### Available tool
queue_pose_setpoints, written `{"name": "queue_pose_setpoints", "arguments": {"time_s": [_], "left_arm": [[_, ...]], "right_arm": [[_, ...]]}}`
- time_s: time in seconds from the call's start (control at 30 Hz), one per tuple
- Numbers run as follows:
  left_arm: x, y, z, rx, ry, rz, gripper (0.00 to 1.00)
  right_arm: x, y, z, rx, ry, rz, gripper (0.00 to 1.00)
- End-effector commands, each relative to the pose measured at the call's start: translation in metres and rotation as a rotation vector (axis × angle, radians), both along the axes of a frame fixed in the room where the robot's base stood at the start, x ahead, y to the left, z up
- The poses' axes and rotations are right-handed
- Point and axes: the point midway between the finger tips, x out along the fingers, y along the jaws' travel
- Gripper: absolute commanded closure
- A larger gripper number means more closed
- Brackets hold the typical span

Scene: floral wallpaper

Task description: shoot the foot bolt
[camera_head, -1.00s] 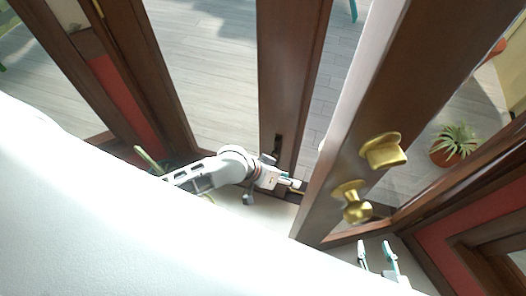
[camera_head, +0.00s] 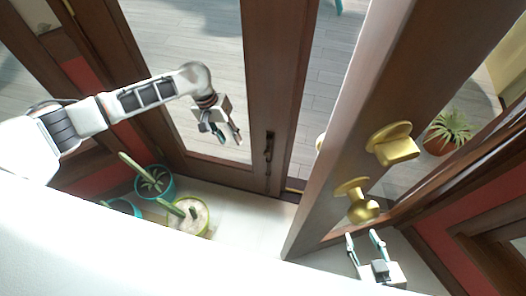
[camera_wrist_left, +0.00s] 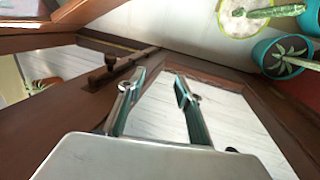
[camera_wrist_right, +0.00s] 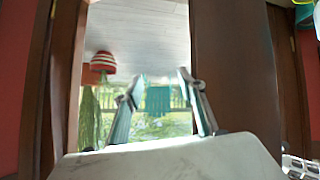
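The dark foot bolt (camera_head: 268,150) is mounted upright low on the brown door leaf (camera_head: 277,90). In the left wrist view the bolt (camera_wrist_left: 112,68) shows as a dark rod with a knob, left of my fingers and apart from them. I cannot tell whether its lower end is in the floor. My left gripper (camera_head: 228,139) is open and empty, to the left of the bolt in front of the door glass. My right gripper (camera_head: 364,238) is open and empty, below the brass knobs of the door leaf standing ajar.
Potted cacti in teal (camera_head: 154,184) and lime (camera_head: 190,216) pots stand on the floor at lower left. The open door leaf (camera_head: 345,130) with a brass knob (camera_head: 362,206) and a brass turn piece (camera_head: 393,146) rises at right. A white surface fills the lower left.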

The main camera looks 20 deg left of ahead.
Motion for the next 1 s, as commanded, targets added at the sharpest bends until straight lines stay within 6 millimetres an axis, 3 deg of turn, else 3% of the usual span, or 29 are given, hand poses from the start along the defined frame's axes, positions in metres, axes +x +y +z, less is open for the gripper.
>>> {"name": "queue_pose_setpoints", "arguments": {"time_s": [0.3, 0.57, 0.7, 1.0], "left_arm": [[0.0, -0.062, -0.002, -0.003, -0.001, -0.007, 0.66], [0.0, -0.114, -0.002, -0.003, -0.001, -0.007, 0.66], [-0.003, -0.116, -0.033, -0.001, 0.008, -0.002, 0.66], [0.0, -0.122, -0.049, -0.001, -0.002, -0.003, 0.66]], "right_arm": [[-0.005, -0.001, -0.011, -0.002, 0.013, 0.001, 0.6], [0.0, 0.001, -0.008, 0.001, 0.001, 0.005, 0.6], [0.0, 0.004, -0.014, 0.005, 0.003, 0.011, 0.6], [0.009, 0.01, -0.003, 0.014, -0.025, 0.025, 0.6]]}}
